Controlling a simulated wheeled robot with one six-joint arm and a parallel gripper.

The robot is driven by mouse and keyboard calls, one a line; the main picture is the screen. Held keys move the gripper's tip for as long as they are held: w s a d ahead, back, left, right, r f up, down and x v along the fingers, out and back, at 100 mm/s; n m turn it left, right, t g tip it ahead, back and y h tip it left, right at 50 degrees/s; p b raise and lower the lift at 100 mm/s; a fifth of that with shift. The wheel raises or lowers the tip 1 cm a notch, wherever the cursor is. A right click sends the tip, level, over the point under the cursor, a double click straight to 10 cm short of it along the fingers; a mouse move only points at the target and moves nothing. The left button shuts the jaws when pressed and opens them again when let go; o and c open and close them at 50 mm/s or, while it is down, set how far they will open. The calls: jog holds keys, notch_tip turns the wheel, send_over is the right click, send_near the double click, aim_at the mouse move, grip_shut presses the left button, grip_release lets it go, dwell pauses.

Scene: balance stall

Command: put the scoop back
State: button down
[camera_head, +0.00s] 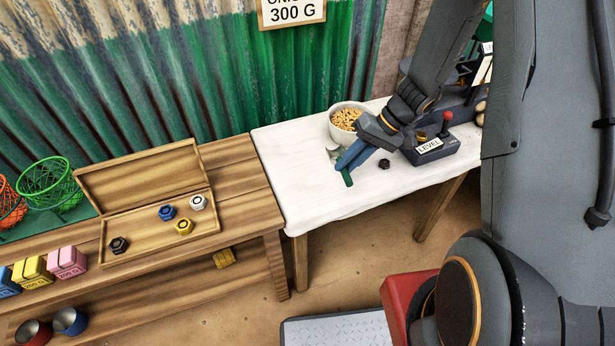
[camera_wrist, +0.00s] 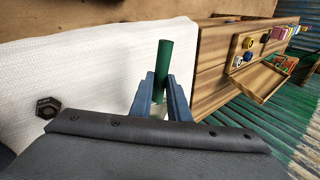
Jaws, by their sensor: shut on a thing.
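My gripper (camera_head: 350,160) is shut on the scoop, with its blue fingers around the scoop near the left part of the white-covered table. The scoop's green handle (camera_head: 347,179) sticks out below the fingers, and its pale metal head (camera_head: 333,154) shows to their left. In the wrist view the green handle (camera_wrist: 164,62) rises between the fingertips of my gripper (camera_wrist: 158,85); the head is mostly hidden there. I cannot tell how high the scoop is above the cloth. A white bowl (camera_head: 334,131) of small tan pieces stands just behind the gripper.
A black nut (camera_head: 384,164) lies on the white cloth (camera_head: 300,185), right of the scoop. A dark device labelled LEVEL (camera_head: 450,147) stands further right. The wooden table (camera_head: 235,205) at left holds an open wooden box (camera_head: 140,232) with several nuts. The cloth's front left is clear.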

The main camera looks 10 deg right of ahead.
jog(key=s+a+r+n+g+b, duration=0.1)
jog(key=s+a+r+b, duration=0.1)
jog(key=a+b, duration=0.15)
jog(key=s+a+r+n+b, duration=0.1)
jog(key=s+a+r+b, duration=0.1)
jog(key=a, duration=0.2)
notch_tip(320, 180, down, 5)
jog(key=shift+w+d+r+p, duration=0.1)
jog(key=shift+d+r+p, duration=0.1)
jog(key=shift+p, duration=0.25)
jog(key=shift+f+p, duration=0.3)
jog(key=shift+f, duration=2.15)
jog(key=shift+f, duration=0.2)
jog(key=c, duration=2)
grip_release()
jog(key=shift+r, duration=0.1)
